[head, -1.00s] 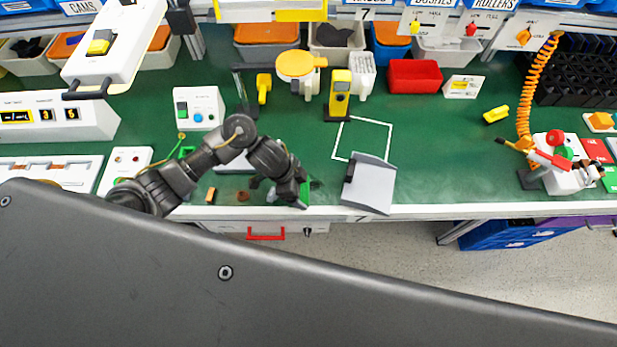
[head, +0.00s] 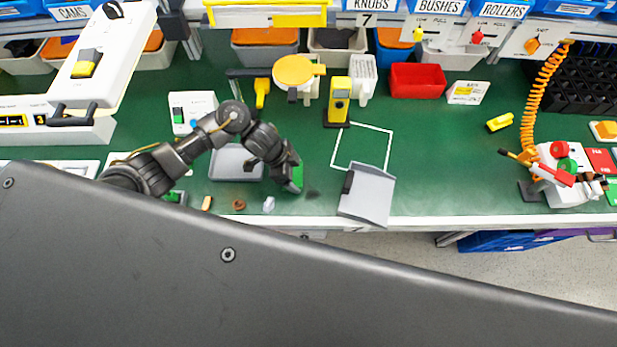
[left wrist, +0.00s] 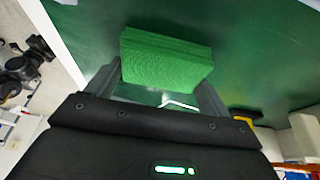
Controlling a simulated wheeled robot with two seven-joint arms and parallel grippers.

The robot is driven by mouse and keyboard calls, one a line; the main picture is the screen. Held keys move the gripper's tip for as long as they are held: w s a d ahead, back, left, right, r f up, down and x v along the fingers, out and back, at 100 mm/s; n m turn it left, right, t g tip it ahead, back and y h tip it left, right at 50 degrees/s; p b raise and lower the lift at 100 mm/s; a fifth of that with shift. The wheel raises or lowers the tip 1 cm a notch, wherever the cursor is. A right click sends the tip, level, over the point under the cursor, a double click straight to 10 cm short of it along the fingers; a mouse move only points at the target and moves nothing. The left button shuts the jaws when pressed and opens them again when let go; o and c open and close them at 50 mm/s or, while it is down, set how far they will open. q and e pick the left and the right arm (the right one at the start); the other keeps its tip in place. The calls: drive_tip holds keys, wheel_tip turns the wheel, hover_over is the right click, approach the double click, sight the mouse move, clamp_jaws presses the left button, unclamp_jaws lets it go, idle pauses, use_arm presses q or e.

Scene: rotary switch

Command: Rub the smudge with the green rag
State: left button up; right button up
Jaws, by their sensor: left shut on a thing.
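The green rag (head: 297,176) is a folded, block-shaped pad held in my left gripper (head: 291,172), near the front of the green bench top. In the left wrist view the rag (left wrist: 165,60) sits between the two fingers of my left gripper (left wrist: 162,82), which are shut on it. A faint dark smudge (head: 312,193) shows on the bench just right of and below the rag. The rag appears beside it, and I cannot tell whether the rag touches the bench. My right gripper is not in view.
A grey tray (head: 236,163) lies behind the left arm and a grey dustpan-like piece (head: 367,195) stands right of the smudge. A brown ring (head: 238,204) and a small pale piece (head: 268,204) lie near the front edge.

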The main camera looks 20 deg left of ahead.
use_arm(q)
wheel_tip(320, 180, up, 2)
drive_tip(key=shift+r+p, duration=0.25)
drive_tip(key=shift+p, duration=0.1)
drive_tip(key=shift+s+r+p, duration=0.15)
drive_tip(key=shift+r+p, duration=0.4)
drive_tip(key=shift+p, duration=0.05)
drive_tip(key=shift+s+r+p, duration=0.15)
drive_tip(key=shift+r+p, duration=0.65)
drive_tip(key=shift+p, duration=0.1)
drive_tip(key=shift+w+r+p, duration=0.15)
drive_tip(key=shift+r+p, duration=0.45)
drive_tip(key=shift+p, duration=0.15)
drive_tip(key=shift+r+p, duration=0.9)
drive_tip(key=shift+p, duration=0.1)
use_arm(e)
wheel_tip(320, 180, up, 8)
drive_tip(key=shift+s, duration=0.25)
